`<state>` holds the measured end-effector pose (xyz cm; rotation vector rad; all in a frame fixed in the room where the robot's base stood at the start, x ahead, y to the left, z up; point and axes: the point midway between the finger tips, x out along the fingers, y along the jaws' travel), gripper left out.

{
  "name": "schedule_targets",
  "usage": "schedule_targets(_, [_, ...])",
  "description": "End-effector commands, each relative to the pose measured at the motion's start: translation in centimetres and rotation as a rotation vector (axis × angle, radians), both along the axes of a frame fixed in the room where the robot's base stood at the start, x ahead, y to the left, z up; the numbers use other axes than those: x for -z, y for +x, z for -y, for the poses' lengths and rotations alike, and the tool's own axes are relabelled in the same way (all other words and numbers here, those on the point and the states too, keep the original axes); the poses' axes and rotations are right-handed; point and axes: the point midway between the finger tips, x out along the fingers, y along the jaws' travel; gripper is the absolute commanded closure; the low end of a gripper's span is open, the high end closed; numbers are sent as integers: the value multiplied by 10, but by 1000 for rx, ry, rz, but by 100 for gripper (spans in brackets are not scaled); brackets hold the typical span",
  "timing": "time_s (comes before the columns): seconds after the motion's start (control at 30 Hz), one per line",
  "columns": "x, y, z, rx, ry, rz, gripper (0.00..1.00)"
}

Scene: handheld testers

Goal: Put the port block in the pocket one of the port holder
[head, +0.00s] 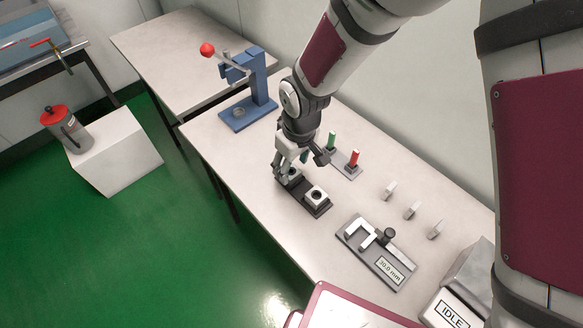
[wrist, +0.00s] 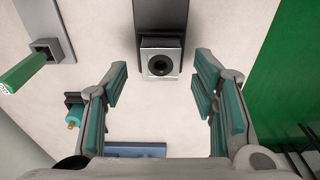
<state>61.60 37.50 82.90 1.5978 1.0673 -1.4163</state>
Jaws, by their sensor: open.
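The dark port holder (head: 322,210) lies on the table, and its far end is partly hidden under my gripper. One pale square block with a round dark hole (head: 316,195) sits on its nearer part. My gripper (head: 300,161) is open and empty above the far end. In the wrist view its teal-padded fingers (wrist: 161,88) stand apart, either side of the silver-topped block's line.
A stand with green (head: 332,141) and red (head: 355,158) handles is close behind my gripper. A blue press (head: 257,85) stands at the far end. A grey gauge fixture (head: 377,262) lies nearer, with several small pale blocks (head: 412,210) beside it.

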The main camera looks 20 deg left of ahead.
Motion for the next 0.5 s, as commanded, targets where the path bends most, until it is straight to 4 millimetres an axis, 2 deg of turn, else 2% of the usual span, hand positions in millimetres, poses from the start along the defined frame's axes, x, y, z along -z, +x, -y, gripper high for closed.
schedule_targets(0.1, [-28, 0, 2, 2, 4, 3, 47])
schedule_targets(0.3, [-65, -3, 7, 0, 2, 2, 47])
schedule_targets(0.5, [-87, -4, 9, 0, 2, 1, 47])
